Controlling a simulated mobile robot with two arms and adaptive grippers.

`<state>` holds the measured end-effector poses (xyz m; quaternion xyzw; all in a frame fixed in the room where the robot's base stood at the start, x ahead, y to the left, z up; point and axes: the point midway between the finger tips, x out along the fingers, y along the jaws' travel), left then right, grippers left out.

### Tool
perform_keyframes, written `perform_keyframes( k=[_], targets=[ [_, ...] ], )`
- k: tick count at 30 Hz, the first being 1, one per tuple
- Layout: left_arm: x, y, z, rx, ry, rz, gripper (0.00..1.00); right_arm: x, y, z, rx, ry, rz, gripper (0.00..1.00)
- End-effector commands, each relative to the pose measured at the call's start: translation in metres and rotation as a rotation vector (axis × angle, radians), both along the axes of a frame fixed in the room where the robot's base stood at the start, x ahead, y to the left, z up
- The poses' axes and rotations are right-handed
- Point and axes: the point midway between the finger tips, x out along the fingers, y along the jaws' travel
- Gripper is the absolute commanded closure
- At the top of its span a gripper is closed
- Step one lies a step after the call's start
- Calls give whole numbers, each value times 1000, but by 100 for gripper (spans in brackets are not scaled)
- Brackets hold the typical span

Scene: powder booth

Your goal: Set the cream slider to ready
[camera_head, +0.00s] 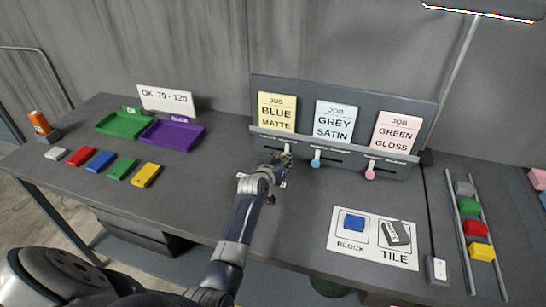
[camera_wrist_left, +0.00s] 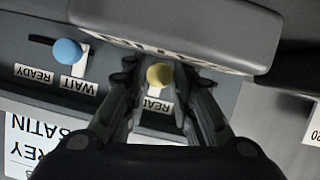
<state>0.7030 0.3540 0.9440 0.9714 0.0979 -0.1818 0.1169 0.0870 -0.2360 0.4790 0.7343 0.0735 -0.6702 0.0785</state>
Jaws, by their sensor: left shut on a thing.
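The cream slider's round knob (camera_wrist_left: 158,75) shows between the fingers of my left gripper (camera_wrist_left: 160,82) in the left wrist view. My left gripper is shut on it. In the head view the gripper (camera_head: 283,168) is at the left end of the slider panel (camera_head: 335,158), covering most of that knob. In the left wrist view a partly covered label reading "REA..." (camera_wrist_left: 157,105) lies in line with the knob. Its WAIT label is hidden. The blue slider knob (camera_wrist_left: 67,50) sits by its WAIT label (camera_wrist_left: 78,86). My right gripper is not in view.
The pink slider knob (camera_head: 370,174) is at the panel's right. Job cards stand above: Blue Matte (camera_head: 277,112), Grey Satin (camera_head: 335,122), Green Gloss (camera_head: 396,133). A block-and-tile mat (camera_head: 360,262) lies in front. Green (camera_head: 123,124) and purple (camera_head: 172,135) trays are left.

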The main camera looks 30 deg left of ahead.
Motion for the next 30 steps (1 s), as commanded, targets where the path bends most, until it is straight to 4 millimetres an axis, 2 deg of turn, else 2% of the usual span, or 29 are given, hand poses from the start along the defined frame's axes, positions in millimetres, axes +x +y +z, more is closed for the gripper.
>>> perform_keyframes(
  k=[6,7,9,22,30],
  targets=[
    [1,-5,-1,-6,-2,-6,100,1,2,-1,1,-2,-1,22],
    [1,-5,-1,-6,-2,-6,71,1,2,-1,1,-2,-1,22],
    [1,-5,-1,-6,-1,-7,56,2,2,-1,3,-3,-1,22],
    [-3,-3,0,-4,-1,-4,55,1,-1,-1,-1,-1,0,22],
    [-30,-8,11,-3,-2,-4,55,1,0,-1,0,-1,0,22]
  ],
)
